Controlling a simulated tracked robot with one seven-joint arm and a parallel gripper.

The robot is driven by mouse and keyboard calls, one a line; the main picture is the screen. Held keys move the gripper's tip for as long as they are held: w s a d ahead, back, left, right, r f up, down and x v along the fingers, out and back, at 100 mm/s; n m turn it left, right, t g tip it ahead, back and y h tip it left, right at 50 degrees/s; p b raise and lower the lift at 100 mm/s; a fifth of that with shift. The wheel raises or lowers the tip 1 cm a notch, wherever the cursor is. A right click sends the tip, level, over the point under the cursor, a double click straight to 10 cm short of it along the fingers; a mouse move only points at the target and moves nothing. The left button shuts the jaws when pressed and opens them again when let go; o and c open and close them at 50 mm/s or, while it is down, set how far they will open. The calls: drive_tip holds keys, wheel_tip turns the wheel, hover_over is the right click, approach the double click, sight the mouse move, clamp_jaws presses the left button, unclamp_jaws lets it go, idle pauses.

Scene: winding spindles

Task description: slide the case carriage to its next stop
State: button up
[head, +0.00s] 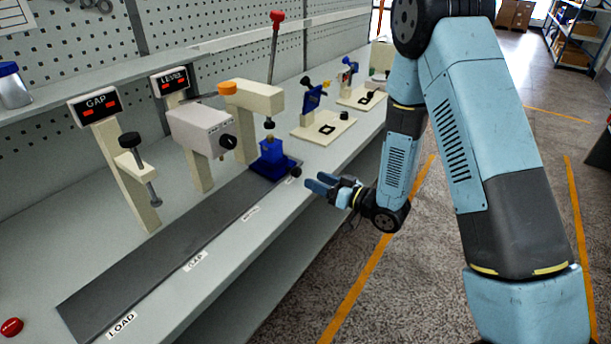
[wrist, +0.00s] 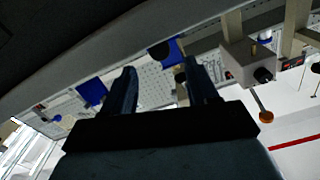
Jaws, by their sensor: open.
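The case carriage (head: 272,160) is a blue block on the dark flat rail (head: 175,250), at the rail's far end under the cream press head (head: 252,97). A black knob (head: 296,171) sticks out on its aisle side. My gripper (head: 318,184) is open and empty, in front of the bench edge, a little right of the knob and apart from it. In the wrist view the two fingers (wrist: 160,68) stand apart with nothing between them. A blue piece with a dark knob (wrist: 167,50) shows just beyond the fingertips, probably the carriage.
Labels LOAD (head: 122,325) and GAP (head: 195,261) line the rail. The GAP post (head: 118,160), grey LEVEL box (head: 200,128) and a red-knobbed lever (head: 276,40) stand behind it. Blue fixtures on cream plates (head: 322,127) stand further along. The rail is clear towards LOAD.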

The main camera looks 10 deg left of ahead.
sight(299, 173)
drive_tip(key=x, duration=0.5)
drive_tip(key=shift+w+a, duration=0.1)
drive_tip(key=shift+a, duration=0.25)
clamp_jaws()
idle(0.3)
